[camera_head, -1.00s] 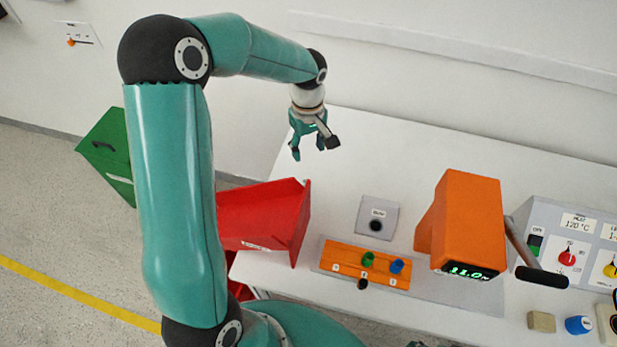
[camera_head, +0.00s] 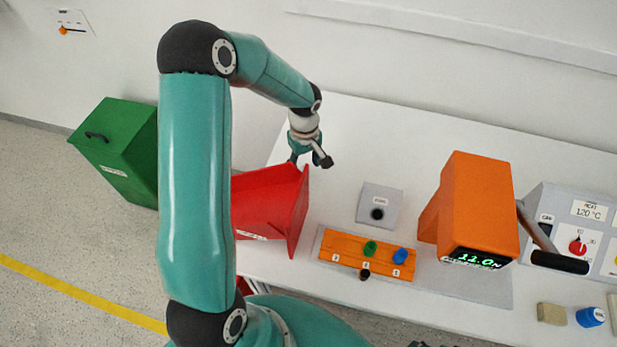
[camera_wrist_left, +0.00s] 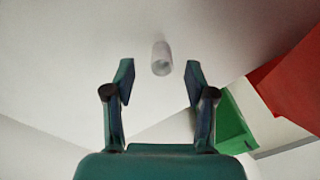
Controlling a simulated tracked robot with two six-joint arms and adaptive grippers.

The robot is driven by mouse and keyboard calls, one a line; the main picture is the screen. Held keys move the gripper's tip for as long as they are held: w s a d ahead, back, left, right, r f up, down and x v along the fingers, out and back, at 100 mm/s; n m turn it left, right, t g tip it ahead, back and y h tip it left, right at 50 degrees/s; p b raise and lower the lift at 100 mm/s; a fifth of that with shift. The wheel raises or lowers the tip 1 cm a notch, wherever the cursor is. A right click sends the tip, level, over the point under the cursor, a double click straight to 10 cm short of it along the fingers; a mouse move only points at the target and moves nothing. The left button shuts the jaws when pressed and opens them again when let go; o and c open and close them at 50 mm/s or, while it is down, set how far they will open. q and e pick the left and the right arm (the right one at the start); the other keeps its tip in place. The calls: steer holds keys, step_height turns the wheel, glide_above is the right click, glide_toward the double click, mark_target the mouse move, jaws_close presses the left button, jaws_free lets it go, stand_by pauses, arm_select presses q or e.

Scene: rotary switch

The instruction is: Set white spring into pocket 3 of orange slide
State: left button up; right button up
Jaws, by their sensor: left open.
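My left gripper (camera_head: 308,161) is open above the left part of the white table, just behind the red bin. In the left wrist view its two fingers (camera_wrist_left: 160,75) are spread, and a white cylinder, which looks like the white spring (camera_wrist_left: 162,58), shows between and just beyond the tips, untouched. I cannot make out the spring in the head view. The orange slide (camera_head: 325,252) lies near the table's front edge, with a green piece (camera_head: 370,248) and a blue piece (camera_head: 400,256) standing in its middle and right parts. Its left part has no piece standing. The pocket numbers are too small to read surely.
The red bin (camera_head: 270,205) is close to the left gripper. An orange press (camera_head: 478,205) with a lit display and a dark lever (camera_head: 556,262) stands right of the slide. A grey button box (camera_head: 379,206) sits behind the slide. The back of the table is clear.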

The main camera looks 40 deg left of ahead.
arm_select(q)
step_height(320, 180, down, 3)
steer(key=shift+w+a+f+b, duration=0.1)
steer(key=shift+f+b, duration=0.1)
steer(key=shift+b, duration=0.3)
jaws_close()
steer(key=shift+r, duration=0.1)
